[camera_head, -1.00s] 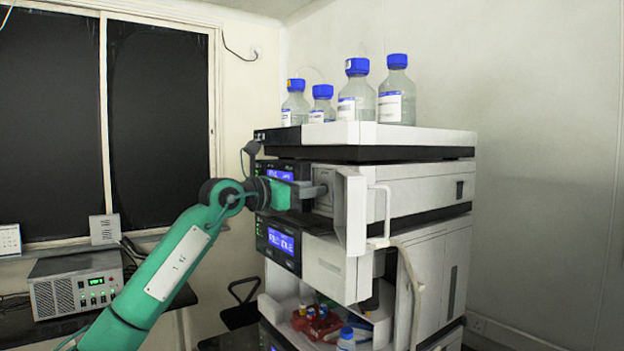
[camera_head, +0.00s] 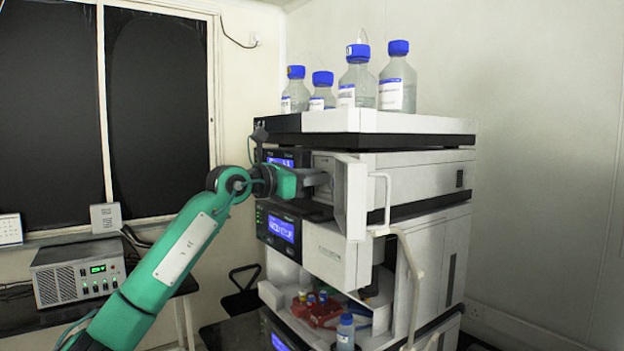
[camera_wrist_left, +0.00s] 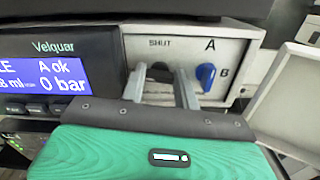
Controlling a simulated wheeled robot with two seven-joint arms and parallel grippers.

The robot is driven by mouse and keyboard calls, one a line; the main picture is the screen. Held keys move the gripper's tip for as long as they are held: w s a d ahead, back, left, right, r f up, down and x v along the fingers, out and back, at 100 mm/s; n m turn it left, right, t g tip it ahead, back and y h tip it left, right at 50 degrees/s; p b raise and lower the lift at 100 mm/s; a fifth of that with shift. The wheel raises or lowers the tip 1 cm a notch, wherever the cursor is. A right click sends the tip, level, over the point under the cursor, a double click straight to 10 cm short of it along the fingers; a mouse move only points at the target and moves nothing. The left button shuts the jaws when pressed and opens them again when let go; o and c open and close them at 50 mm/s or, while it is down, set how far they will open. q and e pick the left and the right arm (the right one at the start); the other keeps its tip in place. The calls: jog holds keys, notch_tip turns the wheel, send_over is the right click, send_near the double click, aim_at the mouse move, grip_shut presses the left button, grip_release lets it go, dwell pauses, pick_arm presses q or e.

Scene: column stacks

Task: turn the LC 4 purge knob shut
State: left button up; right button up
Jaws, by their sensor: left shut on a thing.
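The purge knob (camera_wrist_left: 160,73) is a dark grey knob below the word SHUT on the pale valve panel (camera_wrist_left: 226,47) in the left wrist view. My left gripper (camera_wrist_left: 160,80) is shut on it, one grey finger on each side. The fingers hide much of the knob, so its exact angle is unclear. In the head view my left gripper (camera_head: 322,178) reaches into the recess of the upper pump module. The module's display (camera_wrist_left: 42,76) reads "A ok" and 0 bar. No LC 4 label is legible. My right gripper is not in view.
A blue knob (camera_wrist_left: 206,76) marked A and B sits close right of the fingers. The open white door (camera_head: 351,200) stands just right of the gripper. Several blue-capped bottles (camera_head: 397,90) stand on top. A lower open bay holds a red rack (camera_head: 325,314).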

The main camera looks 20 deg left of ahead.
pick_arm(q)
jog(key=m+b, duration=0.2)
jog(key=m, duration=0.1)
jog(key=shift+f+m, duration=0.1)
jog(key=shift+m, duration=0.2)
jog(key=m+b, duration=0.2)
jog(key=m, duration=0.2)
jog(key=shift+s+m, duration=0.1)
jog(key=shift+m, duration=0.2)
jog(key=m+b, duration=0.1)
jog(key=m, duration=0.3)
jog(key=shift+d+m, duration=0.1)
jog(key=shift+m, duration=0.2)
jog(key=shift+m+b, duration=0.3)
jog(key=shift+m, duration=1.3)
jog(key=shift+f, duration=0.1)
jog(key=o, duration=0.7)
